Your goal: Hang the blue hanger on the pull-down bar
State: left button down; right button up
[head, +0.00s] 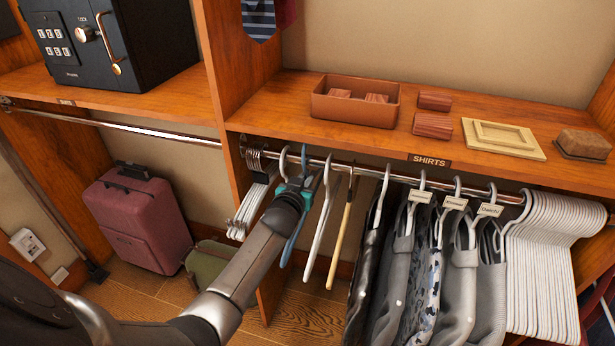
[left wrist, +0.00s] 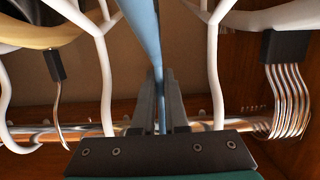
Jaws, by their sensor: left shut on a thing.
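The blue hanger (head: 290,244) is at the SHIRTS rail (head: 345,168), between white hangers. Its hook is up at the rail; I cannot tell whether it still bears on it. My left gripper (head: 296,187) is shut on the blue hanger near its neck. In the left wrist view the blue hanger (left wrist: 145,40) runs down between the fingers (left wrist: 160,108), with the rail behind them. A bare metal bar (head: 150,128) spans the left bay, with a slanted arm at its left end; it looks like the pull-down bar. My right gripper is not in view.
White hangers (head: 326,215) and a wooden hanger (head: 342,235) hang close right of the blue one; several clipped hangers (head: 248,210) hang left. A wooden divider (head: 235,75) separates the bays. A red suitcase (head: 140,220) stands under the empty left bar.

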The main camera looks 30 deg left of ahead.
pick_arm(q)
jog(key=shift+r, duration=0.2)
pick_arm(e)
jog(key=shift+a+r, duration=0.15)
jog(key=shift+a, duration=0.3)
